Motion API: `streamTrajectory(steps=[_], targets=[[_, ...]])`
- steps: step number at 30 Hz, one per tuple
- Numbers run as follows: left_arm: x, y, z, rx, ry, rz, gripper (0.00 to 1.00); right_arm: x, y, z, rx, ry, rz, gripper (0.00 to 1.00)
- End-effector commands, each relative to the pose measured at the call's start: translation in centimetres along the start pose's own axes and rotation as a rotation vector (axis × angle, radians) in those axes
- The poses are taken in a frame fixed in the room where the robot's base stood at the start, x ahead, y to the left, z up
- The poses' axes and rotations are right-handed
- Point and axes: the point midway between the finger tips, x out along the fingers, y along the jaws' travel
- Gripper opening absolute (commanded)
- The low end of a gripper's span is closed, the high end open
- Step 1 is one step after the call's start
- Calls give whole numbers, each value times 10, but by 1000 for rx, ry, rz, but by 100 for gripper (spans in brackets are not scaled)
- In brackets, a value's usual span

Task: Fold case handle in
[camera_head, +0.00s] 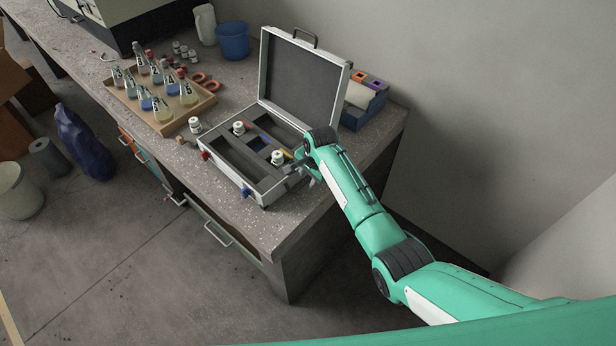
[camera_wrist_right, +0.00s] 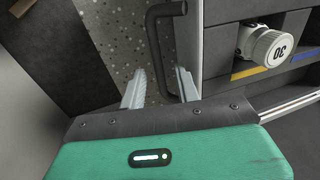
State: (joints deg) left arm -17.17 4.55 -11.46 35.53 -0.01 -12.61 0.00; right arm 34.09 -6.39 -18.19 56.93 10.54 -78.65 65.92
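The silver-edged case (camera_head: 225,168) stands open on the bench, its dark-lined lid (camera_head: 303,75) upright. A dark handle (camera_head: 303,36) stands out from the lid's top edge. In the right wrist view, another dark U-shaped handle (camera_wrist_right: 152,45) sticks out from the side of the case (camera_wrist_right: 196,50). My right gripper (camera_head: 301,169) is at the right side of the case base. In its wrist view the two fingers (camera_wrist_right: 160,88) are apart, with the handle's outer bar between them; I cannot tell whether they touch it. My left gripper is out of view.
White-capped jars (camera_head: 277,158) sit in the case; one (camera_wrist_right: 270,45) shows close to my right gripper. A tray (camera_head: 190,119) of flasks stands left, a blue bin (camera_head: 233,41) behind, and a blue box (camera_head: 362,104) right of the lid. The bench (camera_head: 262,222) is bare in front.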

Motion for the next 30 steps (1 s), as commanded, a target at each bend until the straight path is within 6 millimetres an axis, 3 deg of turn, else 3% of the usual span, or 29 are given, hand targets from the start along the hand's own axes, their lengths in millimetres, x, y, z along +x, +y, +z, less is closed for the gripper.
streamTrajectory(steps=[10, 15, 23, 30], targets=[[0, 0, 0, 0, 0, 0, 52, 3, 0, 0, 0, 0, 0, 33], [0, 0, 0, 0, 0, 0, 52, 3, 0, 0, 0, 0, 0, 0], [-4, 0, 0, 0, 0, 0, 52, 3, 1, 1, 1, -3, -29, 0], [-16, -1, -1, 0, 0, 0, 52, 10, 2, 2, 2, -5, -217, 0]])
